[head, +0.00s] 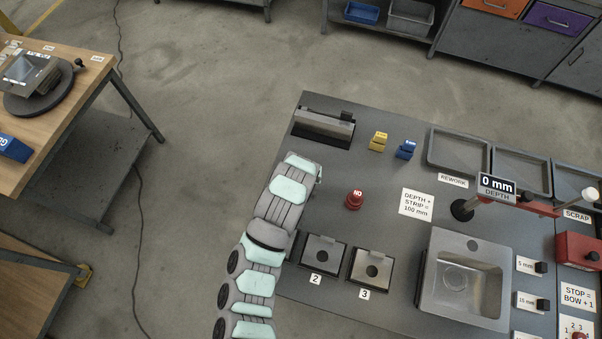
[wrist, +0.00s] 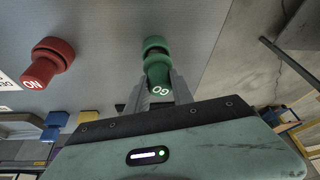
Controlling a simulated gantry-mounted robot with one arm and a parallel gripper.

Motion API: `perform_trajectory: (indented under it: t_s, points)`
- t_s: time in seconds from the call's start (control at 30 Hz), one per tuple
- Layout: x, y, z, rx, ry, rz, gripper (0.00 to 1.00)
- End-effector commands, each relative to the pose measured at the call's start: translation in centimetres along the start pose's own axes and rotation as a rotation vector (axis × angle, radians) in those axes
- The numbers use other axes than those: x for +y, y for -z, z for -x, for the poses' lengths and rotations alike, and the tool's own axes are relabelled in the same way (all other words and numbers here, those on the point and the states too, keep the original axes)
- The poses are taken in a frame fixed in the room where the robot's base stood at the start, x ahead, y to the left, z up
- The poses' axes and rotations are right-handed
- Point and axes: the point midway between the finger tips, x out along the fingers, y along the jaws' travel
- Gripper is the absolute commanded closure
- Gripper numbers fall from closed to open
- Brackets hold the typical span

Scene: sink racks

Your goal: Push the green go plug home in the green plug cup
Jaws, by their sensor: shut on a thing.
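The green go plug (wrist: 158,74) is in the wrist view, with white GO letters on its near end. My gripper (wrist: 160,84) is shut on it, one finger on each side. A wider round green part (wrist: 155,43) shows at the plug's far end, against the grey bench top. I cannot tell whether this is the plug's own collar or the green plug cup, nor how deep the plug sits. In the head view my arm hides the gripper, the plug and any green cup.
A red NO plug (wrist: 50,60) stands left of the green plug; it also shows in the head view (head: 354,201). Yellow (head: 378,141) and blue (head: 405,149) blocks stand farther back. Black-framed plates (head: 323,256) marked 2 and 3 lie near the front edge.

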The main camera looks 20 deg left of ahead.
Motion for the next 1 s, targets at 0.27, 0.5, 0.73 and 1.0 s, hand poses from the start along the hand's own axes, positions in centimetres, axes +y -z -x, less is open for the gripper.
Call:
perform_trajectory:
  t_s: [0.27,0.5,0.73,1.0]
  points:
    - [0.0,-0.3,-0.7,0.0,0.0,0.0,1.0]
    - [0.0,-0.5,-1.3,0.0,0.0,0.0,1.0]
    - [0.0,-0.7,-1.8,0.001,0.0,0.0,1.0]
    - [0.0,-0.7,-1.8,0.001,-0.001,0.0,0.56]
